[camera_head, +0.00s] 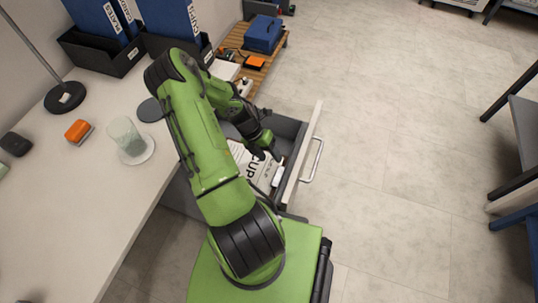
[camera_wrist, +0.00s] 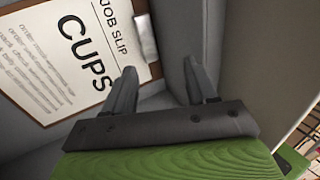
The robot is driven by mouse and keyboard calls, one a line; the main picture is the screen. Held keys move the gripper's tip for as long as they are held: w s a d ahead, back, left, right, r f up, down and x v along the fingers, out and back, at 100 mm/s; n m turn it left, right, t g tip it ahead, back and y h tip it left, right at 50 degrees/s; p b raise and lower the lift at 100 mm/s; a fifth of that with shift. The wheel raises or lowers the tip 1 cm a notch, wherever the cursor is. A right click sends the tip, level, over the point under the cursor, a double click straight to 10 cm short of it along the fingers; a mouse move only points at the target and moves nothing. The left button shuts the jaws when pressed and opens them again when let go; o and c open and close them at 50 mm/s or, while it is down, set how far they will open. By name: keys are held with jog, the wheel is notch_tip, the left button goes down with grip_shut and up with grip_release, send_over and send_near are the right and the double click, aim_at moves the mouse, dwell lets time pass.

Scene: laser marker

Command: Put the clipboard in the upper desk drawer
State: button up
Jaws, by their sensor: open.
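The clipboard (camera_wrist: 60,70) carries a white sheet reading "JOB SLIP CUPS" and has a metal clip. It lies inside the open drawer (camera_head: 293,155), and part of it (camera_head: 262,170) shows beside my arm in the head view. My gripper (camera_head: 268,150) is over the drawer. In the wrist view my gripper (camera_wrist: 163,80) has its two fingers apart with nothing between them. The fingers are close to the clipboard's clip end, and one overlaps its edge in the picture. I cannot tell if they touch it. My arm hides part of the drawer and clipboard in the head view.
The drawer front with its handle (camera_head: 313,160) sticks out over the floor. The desk (camera_head: 100,200) holds a glass (camera_head: 127,137) on a coaster, an orange item (camera_head: 78,130), a lamp base (camera_head: 65,97) and blue binders (camera_head: 105,18). Open floor (camera_head: 400,130) lies to the right.

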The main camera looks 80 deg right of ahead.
jog(key=p+v, duration=0.3)
jog(key=v, duration=0.8)
jog(key=shift+r+p, duration=0.25)
jog(key=shift+p, duration=0.1)
jog(key=shift+w, duration=0.1)
jog(key=w+a+r+m+t, duration=0.6)
jog(key=w+a+r+m, duration=0.2)
jog(key=w+a+r, duration=0.95)
jog(key=s+a+r+m+t, duration=0.2)
jog(key=s+a+r+m, duration=0.2)
jog(key=s+a+r, duration=0.2)
jog(key=s+a+r+m+t, duration=0.2)
jog(key=s+a+r+m, duration=0.3)
jog(key=a, duration=0.5)
jog(key=shift+s+a+r+t+h, duration=0.3)
jog(key=shift+s+a+r+t, duration=0.1)
jog(key=shift+r, duration=0.25)
jog(key=shift+r, duration=0.1)
